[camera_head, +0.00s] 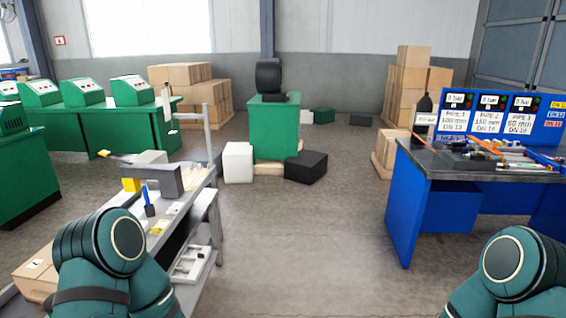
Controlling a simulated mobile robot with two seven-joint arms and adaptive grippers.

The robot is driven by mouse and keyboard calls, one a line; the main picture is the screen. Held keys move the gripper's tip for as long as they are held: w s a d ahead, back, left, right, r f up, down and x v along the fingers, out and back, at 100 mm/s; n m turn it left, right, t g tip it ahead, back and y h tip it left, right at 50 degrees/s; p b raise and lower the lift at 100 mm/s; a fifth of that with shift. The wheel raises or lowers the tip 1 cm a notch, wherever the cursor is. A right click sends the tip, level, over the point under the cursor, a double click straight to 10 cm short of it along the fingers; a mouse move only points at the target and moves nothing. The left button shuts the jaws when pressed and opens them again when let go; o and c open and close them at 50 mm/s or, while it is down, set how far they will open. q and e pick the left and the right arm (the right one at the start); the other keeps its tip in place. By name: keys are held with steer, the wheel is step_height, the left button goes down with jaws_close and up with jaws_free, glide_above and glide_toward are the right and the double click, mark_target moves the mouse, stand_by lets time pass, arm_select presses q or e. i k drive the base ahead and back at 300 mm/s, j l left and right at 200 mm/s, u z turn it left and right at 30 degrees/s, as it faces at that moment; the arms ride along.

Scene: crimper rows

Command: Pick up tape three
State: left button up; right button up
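I cannot pick out tape three for certain in the head view. A grey workbench (196,184) at the left holds a yellow block (131,184), a grey angular device (157,178), a blue-handled item (146,197) and small yellow pieces (159,227). At the right, a blue table (408,213) has a dark top with small orange and metallic items (511,150), too small to identify. Both of my arms show only as green links at the bottom corners. Neither gripper is in view.
A green cabinet (272,130), a white box (238,162) and a black box (306,167) stand mid-room. The floor (300,235) between bench and table is clear.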

mark_target(196, 182)
steer(key=i, duration=1.55)
steer(key=i+u, duration=0.25)
steer(key=i, duration=0.5)
steer(key=i+l+u, duration=0.2)
steer(key=i, duration=0.5)
steer(key=j, duration=0.15)
